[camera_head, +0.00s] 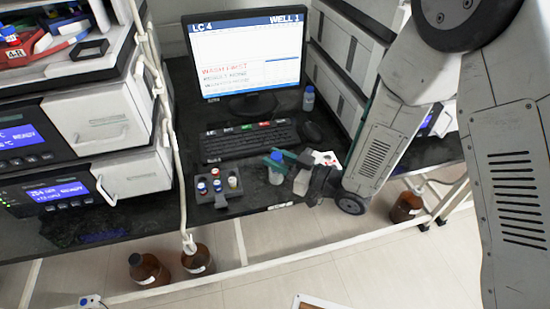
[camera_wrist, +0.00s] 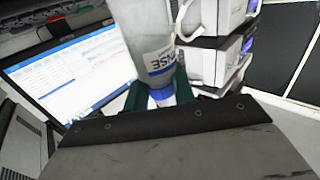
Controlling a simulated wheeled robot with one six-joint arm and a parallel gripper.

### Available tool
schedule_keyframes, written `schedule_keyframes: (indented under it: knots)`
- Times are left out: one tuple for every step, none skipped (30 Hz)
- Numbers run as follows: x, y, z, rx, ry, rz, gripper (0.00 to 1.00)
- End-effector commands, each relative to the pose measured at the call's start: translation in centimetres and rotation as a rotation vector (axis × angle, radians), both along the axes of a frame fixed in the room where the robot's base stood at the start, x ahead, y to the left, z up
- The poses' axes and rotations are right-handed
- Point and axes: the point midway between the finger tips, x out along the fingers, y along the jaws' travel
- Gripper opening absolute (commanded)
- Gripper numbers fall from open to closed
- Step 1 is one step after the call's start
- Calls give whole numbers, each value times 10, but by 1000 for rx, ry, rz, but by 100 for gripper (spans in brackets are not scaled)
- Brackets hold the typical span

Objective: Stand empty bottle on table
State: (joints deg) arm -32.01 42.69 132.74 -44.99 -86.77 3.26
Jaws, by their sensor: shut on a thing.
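A translucent bottle (camera_head: 276,173) with a blue cap is at the table's front, just below the keyboard in the head view. It looks roughly upright, with its cap up. The wrist view shows the bottle (camera_wrist: 152,45) close up, with a label partly reading "NSE" upside down and its blue cap toward me. My gripper (camera_head: 277,159) has its green fingers shut around the bottle near the cap. I cannot tell whether the bottle's base touches the dark table (camera_head: 262,196).
A small rack (camera_head: 219,193) of capped vials stands left of the bottle. A keyboard (camera_head: 250,141) and monitor (camera_head: 249,60) are behind it, with another blue-capped bottle (camera_head: 308,98) beside the monitor. Brown bottles (camera_head: 150,270) stand on the floor below.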

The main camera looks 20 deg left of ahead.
Motion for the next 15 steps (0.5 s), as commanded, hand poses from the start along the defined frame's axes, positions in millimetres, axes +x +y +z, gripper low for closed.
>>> schedule_keyframes:
  knots:
    - [1,1,0,0,0,1,4]
    - [1,2,-1,0,0,1,4]
    - [2,3,-1,0,0,1,4]
    - [3,4,-1,0,0,0,4]
    - [5,6,-1,0,0,0,4]
    - [6,6,-6,-1,2,-2,4]
    - [6,5,-12,-2,4,-2,4]
    - [6,4,-18,-3,5,-3,4]
    - [6,4,-24,-3,5,-4,4]
    - [6,4,-29,-3,5,-4,4]
    - [7,4,-32,-2,4,-4,4]
    - [7,4,-35,-1,2,-4,4]
    - [7,4,-37,-1,1,-4,4]
    - [7,4,-37,0,0,-4,4]
    - [7,4,-37,0,0,-4,4]
